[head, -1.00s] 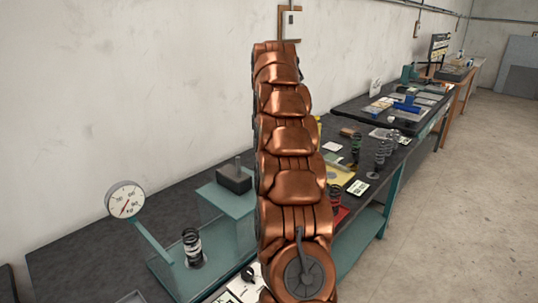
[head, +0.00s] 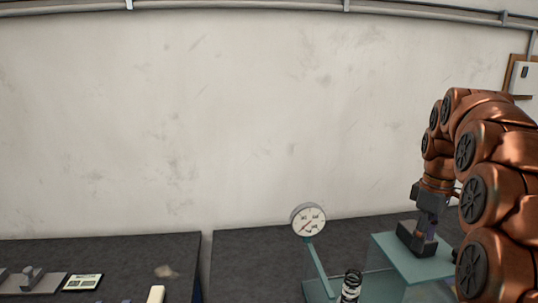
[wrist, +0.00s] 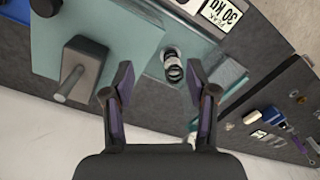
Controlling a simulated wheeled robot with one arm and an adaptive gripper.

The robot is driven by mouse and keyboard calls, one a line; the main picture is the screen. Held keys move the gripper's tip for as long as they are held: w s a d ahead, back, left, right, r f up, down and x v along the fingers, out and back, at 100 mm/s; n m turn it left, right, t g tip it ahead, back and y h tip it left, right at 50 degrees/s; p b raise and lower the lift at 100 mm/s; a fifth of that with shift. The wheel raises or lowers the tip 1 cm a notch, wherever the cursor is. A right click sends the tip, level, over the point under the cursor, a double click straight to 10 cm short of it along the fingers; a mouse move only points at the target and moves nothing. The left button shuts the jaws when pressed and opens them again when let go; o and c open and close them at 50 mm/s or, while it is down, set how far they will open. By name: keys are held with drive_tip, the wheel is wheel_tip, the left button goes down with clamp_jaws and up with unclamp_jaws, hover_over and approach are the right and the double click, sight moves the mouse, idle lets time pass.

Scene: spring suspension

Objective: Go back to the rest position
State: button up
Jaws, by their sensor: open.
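My gripper (wrist: 161,80) is open and empty in the wrist view, with its two fingers spread apart. In the head view my gripper (head: 426,225) points down at the right, over the teal press stand (head: 385,246). A dark block with a rod (wrist: 82,70) lies left of the fingers in the wrist view, apart from them. A dark coil spring with a pale centre (wrist: 173,68) stands just beyond the fingertips; the spring also shows at the bottom of the head view (head: 351,285).
A round dial gauge (head: 308,220) on a teal arm stands left of my gripper. Dark benches (head: 150,250) run along the pale wall. In the wrist view a display card (wrist: 222,12) and small parts, including a blue one (wrist: 272,116), lie around.

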drive_tip(key=s+a+f+m, duration=0.2)
drive_tip(key=s+a, duration=0.4)
drive_tip(key=a, duration=0.3)
drive_tip(key=s+a+f+m, duration=0.1)
drive_tip(key=s+a+f, duration=0.2)
drive_tip(key=s, duration=0.4)
drive_tip(key=s+a+f+m+g, duration=0.1)
drive_tip(key=s+a+f, duration=0.3)
drive_tip(key=s, duration=0.4)
drive_tip(key=s+a+f+m, duration=0.3)
drive_tip(key=s+a, duration=0.1)
drive_tip(key=s, duration=0.4)
drive_tip(key=shift+s+a+f, duration=0.2)
drive_tip(key=shift+f, duration=0.1)
